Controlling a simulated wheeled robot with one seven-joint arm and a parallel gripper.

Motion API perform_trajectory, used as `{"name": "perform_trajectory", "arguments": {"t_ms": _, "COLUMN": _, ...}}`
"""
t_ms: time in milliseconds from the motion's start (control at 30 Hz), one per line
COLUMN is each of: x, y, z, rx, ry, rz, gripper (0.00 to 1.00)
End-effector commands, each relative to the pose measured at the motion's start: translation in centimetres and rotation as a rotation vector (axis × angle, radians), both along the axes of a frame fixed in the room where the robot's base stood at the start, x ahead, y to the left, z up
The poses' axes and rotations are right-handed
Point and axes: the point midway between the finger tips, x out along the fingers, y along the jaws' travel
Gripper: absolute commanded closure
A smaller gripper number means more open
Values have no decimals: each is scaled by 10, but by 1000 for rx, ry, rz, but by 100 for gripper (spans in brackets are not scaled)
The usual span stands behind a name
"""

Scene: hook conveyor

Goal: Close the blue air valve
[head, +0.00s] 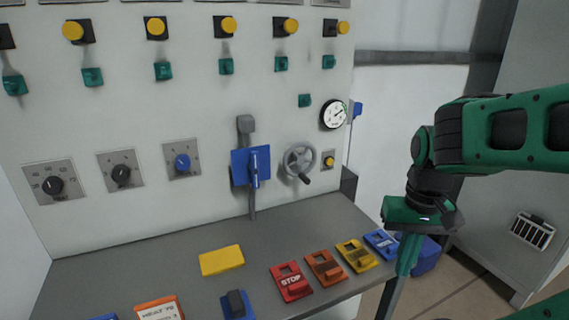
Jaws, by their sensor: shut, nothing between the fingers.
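The blue air valve appears to be the blue plate with an upright blue lever (254,167) on the panel, right of centre. A grey vertical pipe (252,203) runs through it, and the lever lies roughly in line with the pipe. My gripper (405,262) is at the right, pointing down, shut and empty. It is well to the right of the valve and apart from it, near the right end of the shelf.
A grey handwheel (299,161) and a round gauge (333,114) sit right of the valve. A blue knob (183,162) is to its left. The grey shelf (150,265) below carries a yellow block (221,260) and several coloured tags, including a red STOP tag (291,282).

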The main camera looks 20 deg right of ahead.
Motion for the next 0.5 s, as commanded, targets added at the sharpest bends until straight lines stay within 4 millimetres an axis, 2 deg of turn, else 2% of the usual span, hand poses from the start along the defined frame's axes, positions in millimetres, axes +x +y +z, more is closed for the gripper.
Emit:
{"name": "perform_trajectory", "arguments": {"t_ms": 400, "x": 0, "y": 0, "z": 0, "rx": 0, "ry": 0, "rz": 1, "gripper": 100}}
{"name": "perform_trajectory", "arguments": {"t_ms": 467, "x": -7, "y": 0, "z": 5, "rx": 1, "ry": -15, "rz": 6, "gripper": 100}}
{"name": "perform_trajectory", "arguments": {"t_ms": 500, "x": -4, "y": 0, "z": 8, "rx": 2, "ry": -24, "rz": 11, "gripper": 100}}
